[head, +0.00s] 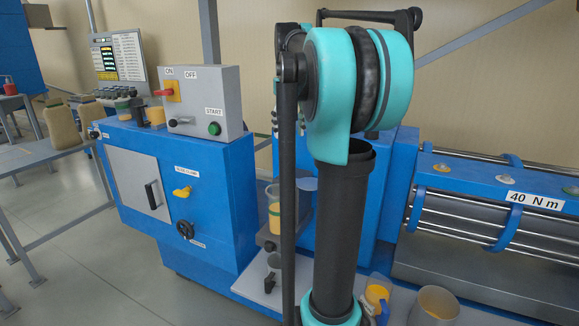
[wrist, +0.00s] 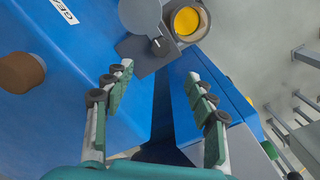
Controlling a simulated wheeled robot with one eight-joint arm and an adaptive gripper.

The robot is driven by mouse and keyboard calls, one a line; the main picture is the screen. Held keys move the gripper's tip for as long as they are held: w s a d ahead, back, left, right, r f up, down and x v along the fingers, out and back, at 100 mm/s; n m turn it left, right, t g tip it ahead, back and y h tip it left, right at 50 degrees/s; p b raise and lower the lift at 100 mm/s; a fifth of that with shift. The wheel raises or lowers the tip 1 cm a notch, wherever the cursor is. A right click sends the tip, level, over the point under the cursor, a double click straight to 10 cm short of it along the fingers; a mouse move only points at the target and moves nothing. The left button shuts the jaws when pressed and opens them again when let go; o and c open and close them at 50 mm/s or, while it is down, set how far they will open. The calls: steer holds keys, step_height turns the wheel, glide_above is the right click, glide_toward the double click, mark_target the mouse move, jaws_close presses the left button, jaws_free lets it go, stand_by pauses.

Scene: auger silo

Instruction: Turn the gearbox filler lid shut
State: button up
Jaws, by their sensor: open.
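The gearbox (wrist: 75,75), a blue block with a partly visible label starting "GEA", fills the left of the wrist view. At the top a grey bracket (wrist: 137,50) carries a round cup (wrist: 187,20) with yellow contents. A grey disc, apparently the filler lid (wrist: 138,14), lies beside the cup, leaving its mouth uncovered. In the head view the clear cup (head: 273,215) and bluish lid (head: 307,184) show left of my arm. My gripper (wrist: 161,78) is open and empty, its fingertips short of the bracket. My arm hides the gripper in the head view.
A brown knob (wrist: 20,72) sticks out of the gearbox. A blue cabinet (head: 215,200) with a yellow handle and black knob stands close by, leaving a narrow gap. A control box (head: 205,100) sits on top. A beige container (head: 435,305) stands at lower right.

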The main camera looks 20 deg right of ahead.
mark_target(289, 170)
step_height(289, 170, down, 13)
steer(key=shift+r, duration=0.1)
stand_by(0.3)
jaws_close()
stand_by(0.4)
